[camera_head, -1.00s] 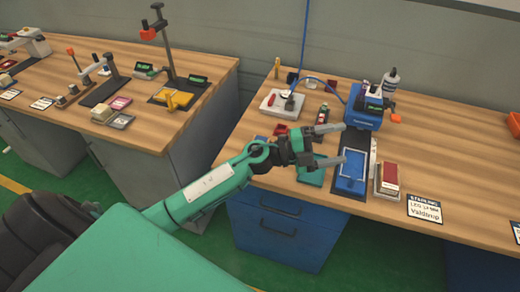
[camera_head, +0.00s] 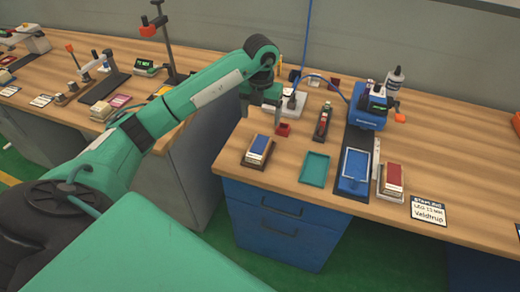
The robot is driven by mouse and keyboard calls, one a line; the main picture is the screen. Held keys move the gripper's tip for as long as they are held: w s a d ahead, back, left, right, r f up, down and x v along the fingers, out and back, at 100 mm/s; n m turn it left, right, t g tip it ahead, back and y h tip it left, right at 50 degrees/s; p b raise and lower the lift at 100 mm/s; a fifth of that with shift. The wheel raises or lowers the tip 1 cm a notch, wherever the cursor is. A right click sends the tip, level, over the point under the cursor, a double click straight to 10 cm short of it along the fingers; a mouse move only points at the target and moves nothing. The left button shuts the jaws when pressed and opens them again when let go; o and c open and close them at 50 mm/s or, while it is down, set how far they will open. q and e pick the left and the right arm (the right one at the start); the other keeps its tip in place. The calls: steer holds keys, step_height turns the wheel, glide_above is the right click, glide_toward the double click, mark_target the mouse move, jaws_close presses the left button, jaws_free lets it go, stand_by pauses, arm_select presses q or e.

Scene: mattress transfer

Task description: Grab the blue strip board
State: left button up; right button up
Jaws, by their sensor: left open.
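A flat blue board (camera_head: 354,166) with a pale outline lies on a dark base on the right-hand bench, in front of a blue device. A stack with a blue top (camera_head: 258,148) sits in a dark holder near the bench's left front edge. I cannot tell for certain which is the blue strip board. My left gripper (camera_head: 262,108) points down above the bench's left side, behind the blue-topped stack and apart from it. It is open, with nothing visible between its fingers. My right gripper is not in view.
An empty teal tray (camera_head: 315,168) lies between the two blue items. A red-topped stack (camera_head: 392,178) and a printed card (camera_head: 428,210) lie to the right. The blue device (camera_head: 366,112) and a bottle (camera_head: 392,80) stand behind. A small red box (camera_head: 283,130) is near my gripper.

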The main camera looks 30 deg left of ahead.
arm_select(q)
step_height(320, 180, down, 3)
steer(key=p, duration=0.1)
glide_above(259, 147)
steer(key=f, duration=0.5)
steer(key=shift+w+d, duration=0.15)
steer(key=shift+w, duration=0.05)
steer(key=f+p, duration=0.1)
steer(key=f, duration=0.1)
steer(key=f+p, duration=0.1)
steer(key=f, duration=0.2)
steer(key=shift+s+a+f, duration=0.1)
steer(key=shift+s+a, duration=0.1)
steer(key=shift+f, duration=0.2)
steer(key=shift+c, duration=1.1)
steer(key=c, duration=0.7)
steer(key=shift+c, duration=1)
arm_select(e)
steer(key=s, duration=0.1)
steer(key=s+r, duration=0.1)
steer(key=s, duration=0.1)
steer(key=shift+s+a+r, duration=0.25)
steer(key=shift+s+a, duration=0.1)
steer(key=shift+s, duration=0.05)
